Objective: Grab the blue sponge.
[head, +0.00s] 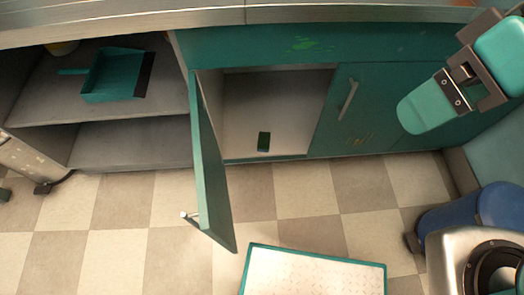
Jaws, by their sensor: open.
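A small dark green-teal block (263,141), the only thing here that looks like a sponge, sits near the front edge of the cabinet floor. It does not look clearly blue. The cabinet (275,100) is open, and its teal door (212,165) is swung out toward me on the left. Part of my arm shows at the upper right, in front of the closed door to the right. My gripper's fingers are not in view. Nothing covers the block.
The open door, with its handle (190,216), sticks out over the floor. A closed teal door (368,112) is to the right. A teal dustpan (115,76) lies on the left shelf. A blue bin (495,205) stands at the right. Checkered floor (290,205) before the opening is clear.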

